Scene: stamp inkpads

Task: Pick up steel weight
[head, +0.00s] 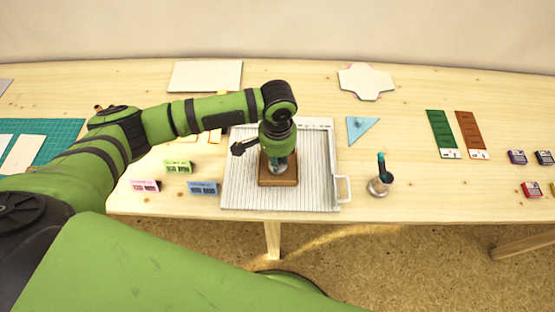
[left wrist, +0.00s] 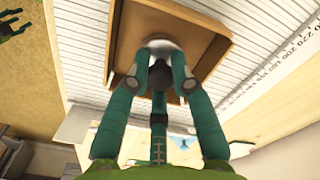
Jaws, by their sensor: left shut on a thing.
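The steel weight (left wrist: 163,45) shows in the left wrist view as a pale, rounded metal thing, largely covered by my fingers. My left gripper (left wrist: 160,75) has its teal fingers closed around it. In the head view my left gripper (head: 278,166) points down over a brown wooden block (head: 280,182), and the weight is mostly hidden by the hand. The block also shows in the left wrist view as a raised-edge brown piece (left wrist: 124,38) right behind the weight. I cannot tell whether the weight still touches it. My right gripper is not in view.
The block rests on a white ribbed board (head: 238,192) with a handle (head: 344,189). Pink (head: 145,185), green (head: 177,166) and blue (head: 203,187) boxes stand left. Inkpads (head: 531,189) lie far right.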

